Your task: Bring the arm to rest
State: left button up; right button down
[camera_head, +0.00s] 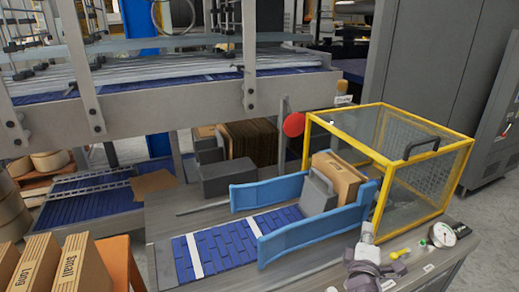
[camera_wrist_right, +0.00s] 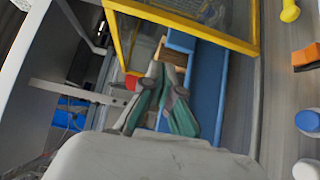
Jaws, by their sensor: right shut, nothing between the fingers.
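My right gripper (camera_head: 367,238) is at the lower right of the head view, over the near edge of the grey work table, in front of the yellow-framed guard. In the wrist view its fingers (camera_wrist_right: 157,70) come together at the tips with nothing between them. They point towards the blue side rail and the guard frame. My left gripper is not in the head view.
A brown carton (camera_head: 340,177) stands between blue rails (camera_head: 315,233) on a blue belt (camera_head: 232,245), partly under the yellow-framed guard (camera_head: 405,155). A gauge (camera_head: 442,234) is at the table's right end. Flat cartons (camera_head: 75,265) stand lower left. A red disc (camera_head: 294,124) stands behind.

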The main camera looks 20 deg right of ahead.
jog(key=s+a+f+m+g+y, duration=0.5)
jog(key=s+a+f, duration=0.3)
jog(key=s+a, duration=0.3)
jog(key=s+a+f+m+g+y, duration=0.3)
jog(key=s+a+f+g+y, duration=0.3)
jog(key=s+a+f, duration=0.4)
notch_tip(320, 180, down, 26)
jog(key=s, duration=0.3)
jog(key=s+d+f+g, duration=0.1)
jog(key=s+d+f, duration=0.1)
jog(key=s+f, duration=1.3)
jog(key=shift+s+f+g+y, duration=0.15)
jog(key=shift+s+g+y, duration=0.15)
jog(key=shift+g, duration=0.1)
